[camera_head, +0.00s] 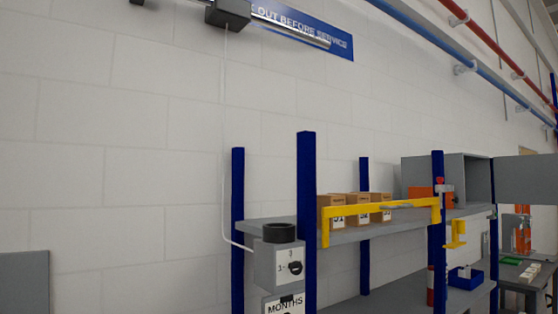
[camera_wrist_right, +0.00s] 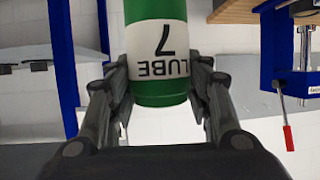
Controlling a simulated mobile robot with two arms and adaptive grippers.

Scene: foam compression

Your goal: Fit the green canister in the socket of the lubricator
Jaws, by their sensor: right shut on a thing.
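The green canister (camera_wrist_right: 160,20) shows in the right wrist view, with a white label reading LUBE 7 that appears upside down there. My right gripper (camera_wrist_right: 160,82) is shut on it, one finger on each side. The lubricator (camera_head: 265,265) is a grey box with a black dial, at the lower middle of the head view. A black ring-shaped socket (camera_head: 278,232) sits on its top. The canister and both grippers are out of the head view. My left gripper is not in view.
Blue posts carry a grey shelf with cardboard boxes (camera_head: 352,207) and a yellow bar (camera_head: 380,208) along its front. A blue post (camera_head: 306,220) stands close to the right of the lubricator. A red-handled clamp (camera_wrist_right: 288,137) shows in the right wrist view.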

